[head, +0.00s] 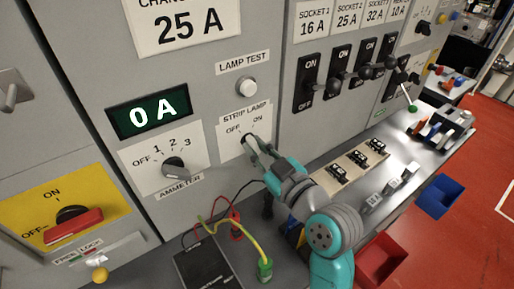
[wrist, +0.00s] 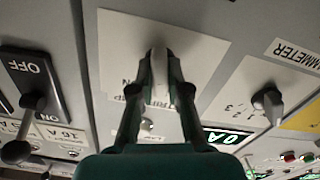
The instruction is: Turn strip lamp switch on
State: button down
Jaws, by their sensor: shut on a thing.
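The strip lamp switch (head: 247,139) is a small knob on a white plate marked OFF and ON, on the grey panel in the head view. My gripper (head: 253,148) is at the plate with its fingers shut on the switch knob. In the wrist view the pale knob (wrist: 159,50) sits between the two dark fingertips of my gripper (wrist: 159,78). The fingers hide part of the knob, so I cannot tell clearly which mark it points at.
A white lamp test button (head: 246,87) is just above. The ammeter knob (head: 173,167) is to the left, below a display (head: 150,113) reading 0 A. Several black toggle switches (head: 308,82) are to the right. A black meter (head: 207,265) with cables lies on the bench below.

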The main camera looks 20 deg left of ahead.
jog(key=m, duration=0.4)
jog(key=shift+m, duration=2.6)
jog(key=c, duration=1.1)
grip_release()
jog(key=shift+c, duration=0.2)
jog(key=v, duration=1.2)
jog(key=shift+s, duration=0.1)
